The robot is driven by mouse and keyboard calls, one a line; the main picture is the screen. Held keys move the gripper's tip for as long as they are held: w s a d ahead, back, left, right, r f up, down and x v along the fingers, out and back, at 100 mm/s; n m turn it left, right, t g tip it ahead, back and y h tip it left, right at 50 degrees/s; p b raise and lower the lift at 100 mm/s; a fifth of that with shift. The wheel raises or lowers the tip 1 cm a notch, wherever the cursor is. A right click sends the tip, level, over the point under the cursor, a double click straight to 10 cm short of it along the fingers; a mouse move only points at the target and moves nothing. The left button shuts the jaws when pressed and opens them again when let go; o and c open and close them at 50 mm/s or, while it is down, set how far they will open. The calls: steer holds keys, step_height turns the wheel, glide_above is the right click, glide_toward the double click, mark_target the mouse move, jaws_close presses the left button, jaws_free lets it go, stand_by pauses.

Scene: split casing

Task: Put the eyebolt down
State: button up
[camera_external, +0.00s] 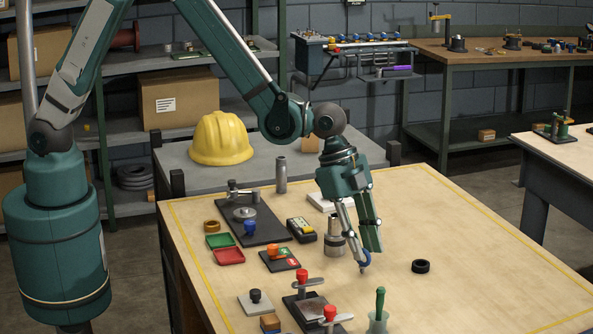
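My gripper (369,256) points down over the middle of the wooden table, with its fingertips low and close to the tabletop. The fingers come near each other at the tips. A small blue-grey bit (362,268) shows at the tip of the left finger; it is too small to tell whether it is the eyebolt or part of the finger. No eyebolt can be made out clearly elsewhere. Whether the fingers grip anything cannot be seen from this view.
A metal cylinder (334,240) stands close left of the fingers. A black ring (420,266) lies to the right. The wooden table (480,255) is clear at right.

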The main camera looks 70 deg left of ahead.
steer(key=v, duration=0.8)
steer(key=shift+r, duration=0.35)
steer(key=shift+a, duration=0.1)
stand_by(0.4)
steer(key=s+a+r+n+t, duration=0.1)
steer(key=s+a+r+n, duration=0.15)
steer(key=a+r, duration=0.4)
steer(key=s+a+r+n+t+y, duration=0.1)
steer(key=s+a+r+n, duration=0.2)
steer(key=a, duration=0.7)
steer(key=s+a+r+n, duration=0.1)
steer(key=s+a+r, duration=0.2)
steer(key=a+r, duration=0.45)
steer(key=s+a+r+n+t+y, duration=0.1)
steer(key=s+a+n, duration=0.6)
steer(key=s+a, duration=1.1)
steer(key=shift+s+a+n+t+y, duration=0.25)
steer(key=shift+a+n+t+y, duration=0.1)
steer(key=shift+a+t+y, duration=0.6)
